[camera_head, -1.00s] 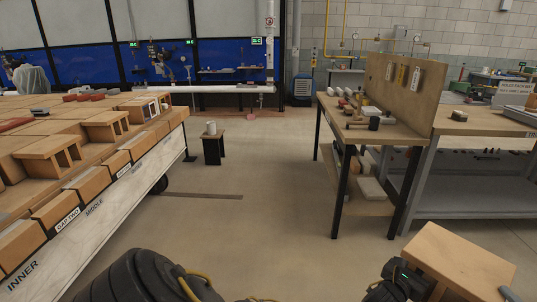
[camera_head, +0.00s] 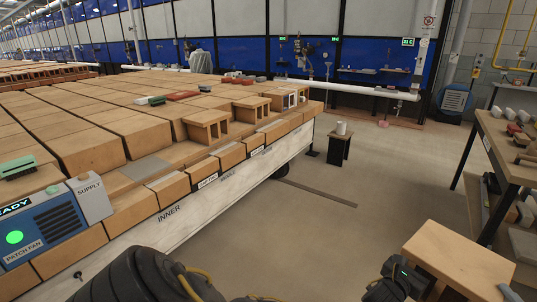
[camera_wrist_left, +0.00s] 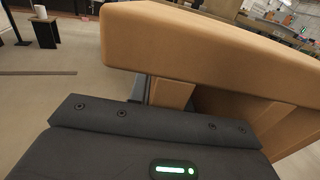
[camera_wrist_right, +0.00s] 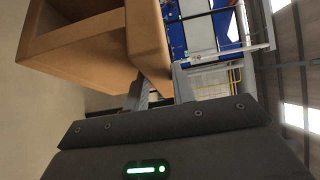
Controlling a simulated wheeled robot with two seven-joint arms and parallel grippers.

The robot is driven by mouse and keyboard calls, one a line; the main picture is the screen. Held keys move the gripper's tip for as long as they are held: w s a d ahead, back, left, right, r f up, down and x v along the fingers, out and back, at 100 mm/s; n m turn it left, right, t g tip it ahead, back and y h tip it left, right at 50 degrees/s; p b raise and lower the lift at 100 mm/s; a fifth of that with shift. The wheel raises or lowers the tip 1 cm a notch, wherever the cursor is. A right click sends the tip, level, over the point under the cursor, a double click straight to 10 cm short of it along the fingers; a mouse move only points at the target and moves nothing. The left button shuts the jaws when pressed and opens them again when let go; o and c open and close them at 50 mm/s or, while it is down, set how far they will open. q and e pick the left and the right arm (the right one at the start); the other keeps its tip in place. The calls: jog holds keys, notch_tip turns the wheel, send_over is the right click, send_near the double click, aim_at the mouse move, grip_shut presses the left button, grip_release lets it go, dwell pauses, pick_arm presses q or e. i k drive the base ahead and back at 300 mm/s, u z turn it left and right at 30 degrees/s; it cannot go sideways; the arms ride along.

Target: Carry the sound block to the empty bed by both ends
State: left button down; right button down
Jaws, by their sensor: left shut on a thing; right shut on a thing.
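A tan hollow block (camera_head: 458,252) is held at the lower right of the head view, off the floor. It fills the upper part of the left wrist view (camera_wrist_left: 210,45) and the upper left of the right wrist view (camera_wrist_right: 100,40). My left gripper (camera_wrist_left: 145,92) is shut on one end and my right gripper (camera_wrist_right: 155,88) on the other. In the head view a dark gripper body shows at the block's left end; little shows at its right end. A bare flat grey bed (camera_head: 146,168) lies among the tan bricks at left.
A long pale-sided stand (camera_head: 205,208) carries rows of bricks, including hollow ones (camera_head: 206,125). A blue patch fan box (camera_head: 40,228) stands at its near left. A small dark stool (camera_head: 339,148) and a bench (camera_head: 500,150) stand beyond.

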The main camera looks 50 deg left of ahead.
aim_at(145, 167)
jog(key=u, duration=0.4)
jog(key=i, duration=2.35)
jog(key=u, duration=3.2)
